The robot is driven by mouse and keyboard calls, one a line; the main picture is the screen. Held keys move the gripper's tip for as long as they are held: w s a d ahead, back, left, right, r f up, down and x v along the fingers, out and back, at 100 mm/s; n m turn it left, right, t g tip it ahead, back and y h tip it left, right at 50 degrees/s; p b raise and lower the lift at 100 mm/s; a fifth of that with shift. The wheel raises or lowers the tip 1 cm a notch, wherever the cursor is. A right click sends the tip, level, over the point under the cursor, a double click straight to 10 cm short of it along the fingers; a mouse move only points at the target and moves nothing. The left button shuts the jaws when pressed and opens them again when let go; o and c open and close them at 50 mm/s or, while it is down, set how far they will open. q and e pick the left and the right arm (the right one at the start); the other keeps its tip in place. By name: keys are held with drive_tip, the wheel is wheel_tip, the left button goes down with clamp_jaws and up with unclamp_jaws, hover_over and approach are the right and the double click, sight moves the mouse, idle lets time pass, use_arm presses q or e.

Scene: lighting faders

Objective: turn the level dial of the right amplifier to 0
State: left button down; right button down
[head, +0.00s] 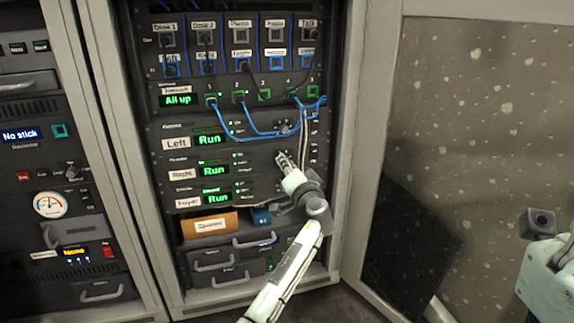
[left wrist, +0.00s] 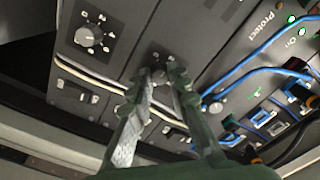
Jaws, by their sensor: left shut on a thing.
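The right amplifier (head: 256,170) is the middle one of three in the rack, with a "Right" label and a green "Run" display. My left gripper (head: 281,157) is at the right part of its front panel. In the left wrist view, the two fingers of my left gripper (left wrist: 160,76) are closed around the level dial (left wrist: 157,68) of this amplifier. The fingers hide most of that dial, and I cannot read its setting. My right gripper does not show; only part of my right arm is at the right edge of the head view.
The left amplifier (head: 250,140) is above and the foyer amplifier (head: 253,190) below. The foyer dial (left wrist: 88,38) and another dial (left wrist: 214,106) flank the held one. Blue cables (head: 262,134) hang close above. An orange-brown box (head: 209,224) stands on a shelf below.

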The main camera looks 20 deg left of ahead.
sight(283, 124)
use_arm(q)
drive_tip(key=shift+f+n, duration=0.1)
drive_tip(key=shift+n, duration=4.4)
drive_tip(key=c, duration=1.4)
unclamp_jaws()
drive_tip(key=shift+c, duration=0.2)
wheel_tip(283, 124, up, 10)
drive_tip(key=shift+r, duration=0.1)
